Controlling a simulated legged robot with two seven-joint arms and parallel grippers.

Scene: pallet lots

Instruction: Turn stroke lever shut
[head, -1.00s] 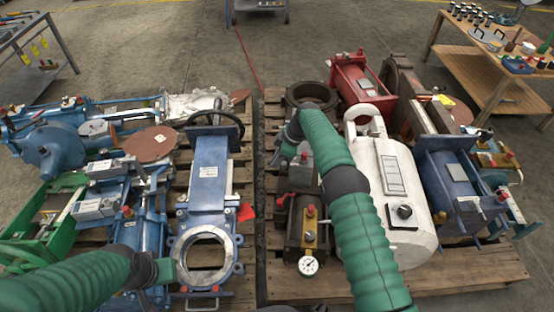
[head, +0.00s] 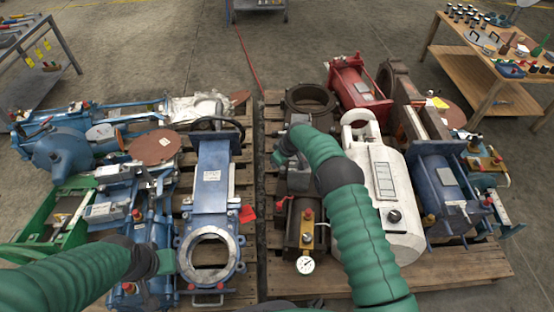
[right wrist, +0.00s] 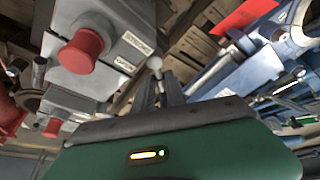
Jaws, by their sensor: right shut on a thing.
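In the right wrist view, a thin lever with a pale round knob (right wrist: 155,63) stands between the dark fingers of my right gripper (right wrist: 163,92), which is shut on it. Beside it is a grey box (right wrist: 110,45) with a red cap (right wrist: 80,50) and small labels too blurred to read fully.
The blue gate valve (head: 211,185) lies on the left pallet, with a red tag (head: 247,213) at its side. A white cylinder (head: 392,215) lies right of my right forearm. A pressure gauge (head: 305,265) is at the actuator's front. A narrow gap separates the pallets.

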